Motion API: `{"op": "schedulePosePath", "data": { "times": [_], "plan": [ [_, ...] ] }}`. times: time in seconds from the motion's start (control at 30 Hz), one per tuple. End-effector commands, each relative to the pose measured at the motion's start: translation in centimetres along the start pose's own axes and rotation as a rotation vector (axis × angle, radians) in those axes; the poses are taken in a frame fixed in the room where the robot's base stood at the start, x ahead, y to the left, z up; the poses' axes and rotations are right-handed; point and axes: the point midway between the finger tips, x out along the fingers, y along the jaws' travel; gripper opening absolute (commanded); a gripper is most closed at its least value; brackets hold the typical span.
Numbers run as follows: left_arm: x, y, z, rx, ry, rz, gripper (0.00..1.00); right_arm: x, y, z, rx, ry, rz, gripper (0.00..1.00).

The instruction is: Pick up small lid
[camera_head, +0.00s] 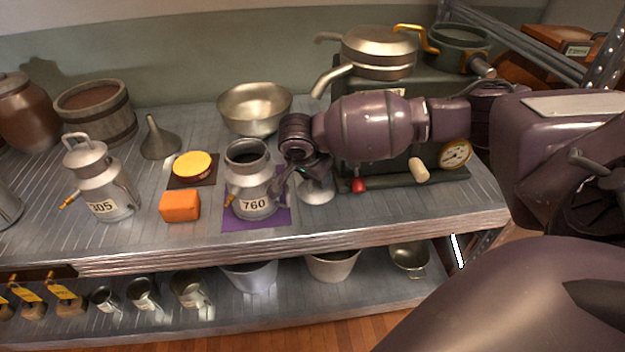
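A small round grey metal lid (316,194) sits at the right of the milk can marked 760, in front of the green machine. My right gripper (299,183) reaches in from the right and points down between that can and the lid. Its fingers are dark, small and partly overlap the can's edge and the lid's top. I cannot tell whether they are open or shut, or whether they touch the lid. The open-topped can 760 (247,182) stands upright on a purple mat (236,221). My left gripper is not in view.
A green machine (430,163) with a metal bowl and spout stands behind my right arm. A metal bowl (254,108), funnel (159,139), yellow disc (192,165), orange block (180,206) and lidded can 305 (98,181) stand leftward. The shelf below holds pots and cups.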

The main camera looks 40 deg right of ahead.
Motion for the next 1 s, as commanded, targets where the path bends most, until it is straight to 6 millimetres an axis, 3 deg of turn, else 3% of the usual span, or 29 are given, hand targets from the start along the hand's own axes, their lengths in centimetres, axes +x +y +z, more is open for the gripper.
{"op": "schedulePosePath", "data": {
  "times": [0.27, 0.53, 1.0],
  "plan": [
    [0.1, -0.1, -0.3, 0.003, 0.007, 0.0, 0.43, 0.0, -0.1, -0.1, 0.002, 0.001, -0.004, 0.39],
    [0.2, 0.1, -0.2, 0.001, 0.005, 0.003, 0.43, 0.1, 0.0, -0.1, 0.001, 0.001, -0.003, 0.0],
    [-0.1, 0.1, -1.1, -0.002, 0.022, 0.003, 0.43, -0.8, 0.1, -0.2, 0.004, 0.001, -0.006, 0.0]
  ]
}}
